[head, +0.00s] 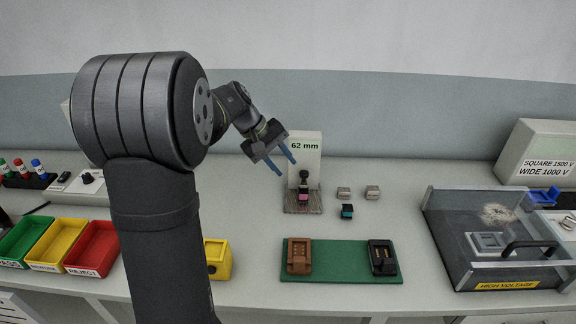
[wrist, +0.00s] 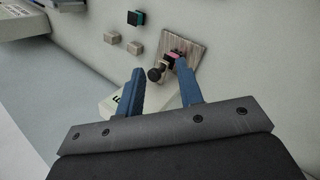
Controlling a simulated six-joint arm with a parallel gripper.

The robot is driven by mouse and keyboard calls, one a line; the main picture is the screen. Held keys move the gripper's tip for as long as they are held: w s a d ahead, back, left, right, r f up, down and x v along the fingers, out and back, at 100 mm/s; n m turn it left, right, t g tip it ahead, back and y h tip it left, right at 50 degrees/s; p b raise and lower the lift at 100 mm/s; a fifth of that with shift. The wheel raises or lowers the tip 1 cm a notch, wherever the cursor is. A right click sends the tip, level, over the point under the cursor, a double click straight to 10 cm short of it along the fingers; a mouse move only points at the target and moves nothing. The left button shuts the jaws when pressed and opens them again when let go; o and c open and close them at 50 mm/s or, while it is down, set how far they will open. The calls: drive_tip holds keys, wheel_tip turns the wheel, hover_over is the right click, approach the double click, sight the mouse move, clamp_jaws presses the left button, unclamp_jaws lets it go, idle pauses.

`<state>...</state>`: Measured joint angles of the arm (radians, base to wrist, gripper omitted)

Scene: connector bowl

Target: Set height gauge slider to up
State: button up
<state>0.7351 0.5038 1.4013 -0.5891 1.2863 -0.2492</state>
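The height gauge (head: 306,160) stands at the back middle of the table, a white upright panel reading "62 mm" above a grey ribbed base (head: 303,204). Its slider has a dark round knob (head: 304,174), which also shows in the wrist view (wrist: 154,74). A pink and black connector (head: 303,195) is at the base under the slider; it shows in the wrist view (wrist: 175,55). My gripper (head: 283,163) is open and empty, with blue fingers, in front of and above the knob. In the wrist view the knob appears between the fingertips (wrist: 158,76), with no clear contact.
Two grey blocks (head: 343,193) (head: 372,192) and a teal and black connector (head: 346,211) lie right of the gauge. A green board (head: 342,262) with brown and black sockets is in front. A clear-walled high voltage box (head: 500,240) stands at right. Coloured bins (head: 92,248) stand at left.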

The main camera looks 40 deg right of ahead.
drive_tip(key=w+a+f+n+g+h, duration=0.25)
drive_tip(key=f+n+g+h, duration=0.2)
drive_tip(key=f+n, duration=0.25)
drive_tip(key=n+h, duration=0.6)
drive_tip(key=n, duration=0.2)
approach(304, 172)
drive_tip(key=x, duration=1)
drive_tip(key=shift+f, duration=0.3)
drive_tip(key=shift+r, duration=0.1)
clamp_jaws()
